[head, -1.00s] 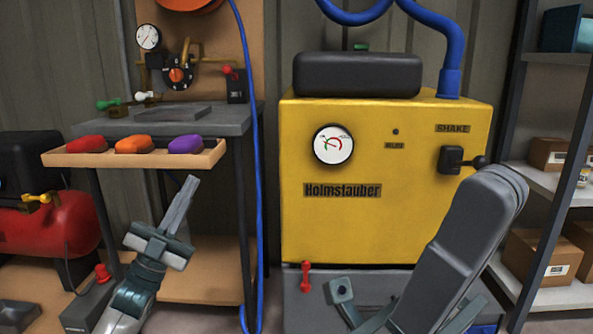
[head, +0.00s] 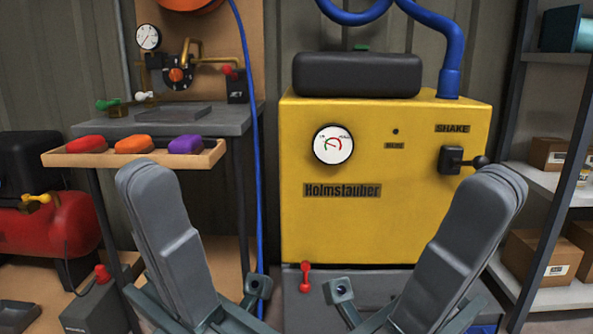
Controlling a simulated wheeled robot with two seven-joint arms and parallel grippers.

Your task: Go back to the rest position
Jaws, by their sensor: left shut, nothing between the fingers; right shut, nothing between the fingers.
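Both of my arms are folded up in the lower part of the head view, one left of centre and one right of centre. Their grey upper links stand tilted outward, roughly mirroring each other. Neither gripper's fingers show; both seem to be below the picture's lower edge or hidden behind the arm links. My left arm's link covers part of the workbench's lower front, and my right arm's link covers the lower right of the yellow machine (head: 300,232). Nothing is seen held by either arm.
The workbench (head: 215,121) has a front tray (head: 60,160) holding a red block (head: 86,143), an orange block (head: 134,145) and a purple block (head: 186,145). A red compressor (head: 60,222) stands at left. A shelf rack (head: 548,181) with boxes stands at right.

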